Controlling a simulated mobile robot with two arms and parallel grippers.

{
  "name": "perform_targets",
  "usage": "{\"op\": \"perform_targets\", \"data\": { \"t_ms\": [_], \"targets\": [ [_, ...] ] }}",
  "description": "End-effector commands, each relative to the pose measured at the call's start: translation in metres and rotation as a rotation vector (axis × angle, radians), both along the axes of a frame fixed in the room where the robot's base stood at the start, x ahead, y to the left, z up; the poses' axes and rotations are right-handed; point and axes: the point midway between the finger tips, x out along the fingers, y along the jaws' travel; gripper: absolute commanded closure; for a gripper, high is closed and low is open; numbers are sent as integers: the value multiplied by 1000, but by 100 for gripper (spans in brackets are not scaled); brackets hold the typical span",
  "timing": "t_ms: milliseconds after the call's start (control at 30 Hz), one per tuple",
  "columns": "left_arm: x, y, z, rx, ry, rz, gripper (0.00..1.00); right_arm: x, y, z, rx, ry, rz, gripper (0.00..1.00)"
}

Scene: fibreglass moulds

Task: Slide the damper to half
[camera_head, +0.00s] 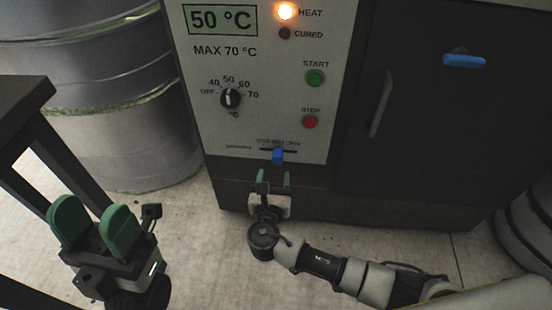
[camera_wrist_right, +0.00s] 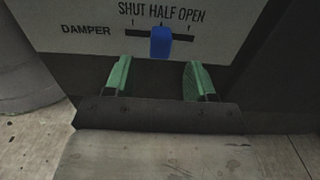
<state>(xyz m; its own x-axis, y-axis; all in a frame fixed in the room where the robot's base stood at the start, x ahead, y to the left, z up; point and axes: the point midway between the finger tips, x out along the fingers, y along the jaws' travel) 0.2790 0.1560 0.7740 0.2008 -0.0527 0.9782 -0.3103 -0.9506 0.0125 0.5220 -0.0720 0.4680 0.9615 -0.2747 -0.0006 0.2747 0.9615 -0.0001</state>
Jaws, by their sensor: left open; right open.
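The damper's blue slider knob (camera_head: 277,156) sits in a dark horizontal slot at the bottom of the oven's pale control panel. In the right wrist view the knob (camera_wrist_right: 161,42) stands under the word HALF, about midway along the slot between SHUT and OPEN. It covers the middle of the slot. My right gripper (camera_head: 274,178) is open and empty just below the knob. Its green fingers (camera_wrist_right: 156,72) are spread wider than the knob, one to each side, and appear not to touch it. My left gripper (camera_head: 93,221) is open and empty at the lower left, away from the panel.
The panel has a 50 °C display (camera_head: 221,19), a lit HEAT lamp (camera_head: 285,11), a temperature dial (camera_head: 231,98), and green START (camera_head: 315,78) and red STOP (camera_head: 310,122) buttons. A dark door with a handle (camera_head: 381,103) is at right. Drums (camera_head: 150,140) and a dark table (camera_head: 22,98) stand left.

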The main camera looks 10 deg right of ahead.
Motion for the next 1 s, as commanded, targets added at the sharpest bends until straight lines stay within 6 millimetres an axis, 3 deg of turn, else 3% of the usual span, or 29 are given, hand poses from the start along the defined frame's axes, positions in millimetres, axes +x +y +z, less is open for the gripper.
{"op": "perform_targets", "data": {
  "t_ms": [100, 300, 867, 1000],
  "targets": [
    [0, 0, 11, 0, -2, 0, 45, -20, 6, 2, 2, 3, 0, 45],
    [0, 0, 14, 0, -3, 0, 45, -35, 10, 1, 0, 0, -1, 45],
    [0, 0, 15, -2, -7, 1, 45, -36, 10, 0, 5, 2, 1, 45],
    [0, 0, 15, -2, -8, 1, 45, -37, 23, -3, 153, 40, 75, 45]
  ]
}}
